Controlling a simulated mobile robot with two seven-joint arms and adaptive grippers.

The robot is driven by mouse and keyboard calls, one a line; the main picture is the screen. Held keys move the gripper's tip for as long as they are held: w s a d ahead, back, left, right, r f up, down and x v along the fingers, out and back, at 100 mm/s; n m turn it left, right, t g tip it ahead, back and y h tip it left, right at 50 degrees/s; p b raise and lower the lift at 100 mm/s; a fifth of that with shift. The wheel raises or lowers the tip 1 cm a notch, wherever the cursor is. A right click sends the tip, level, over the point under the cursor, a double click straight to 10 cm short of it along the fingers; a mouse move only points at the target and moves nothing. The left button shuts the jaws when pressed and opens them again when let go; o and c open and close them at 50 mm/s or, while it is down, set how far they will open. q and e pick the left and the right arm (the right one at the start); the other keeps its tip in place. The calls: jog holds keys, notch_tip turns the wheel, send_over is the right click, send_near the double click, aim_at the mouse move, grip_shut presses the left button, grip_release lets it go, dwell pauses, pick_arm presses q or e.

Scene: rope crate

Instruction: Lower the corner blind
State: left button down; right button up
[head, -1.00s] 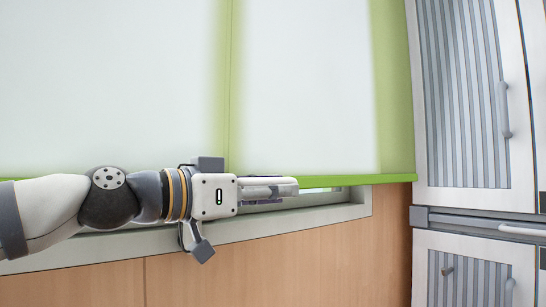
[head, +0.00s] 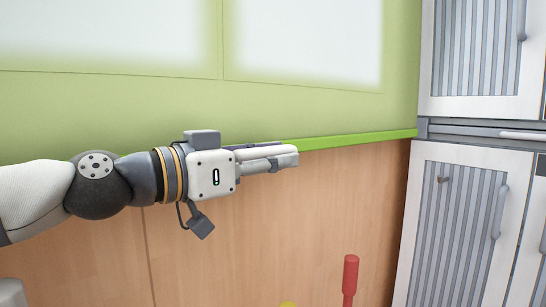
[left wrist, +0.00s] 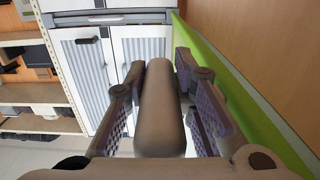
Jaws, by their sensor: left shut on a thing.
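The corner blind (head: 330,115) is a pale green sheet across the upper head view, with light glowing through its upper part. Its bright green bottom rail (head: 350,140) lies across the wood panelling. My left gripper (head: 285,158) is at this rail, and its arm comes in from the left. It is shut on the rail, though the hand hides the exact contact. In the left wrist view, a rounded brown bar (left wrist: 160,105) lies between the dark fingers, with the green strip (left wrist: 250,100) along the right finger; I cannot tell what the bar belongs to. My right gripper is not in view.
White cabinets with striped fronts (head: 460,220) stand close at the right. A red upright handle (head: 350,275) and the top of a yellow thing (head: 288,304) show low in front of the wood panel (head: 260,230). Open shelves (left wrist: 30,85) show in the left wrist view.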

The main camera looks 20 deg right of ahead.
pick_arm(q)
jog(key=c, duration=1.6)
grip_release()
jog(key=shift+c, duration=0.2)
jog(key=v, duration=1.2)
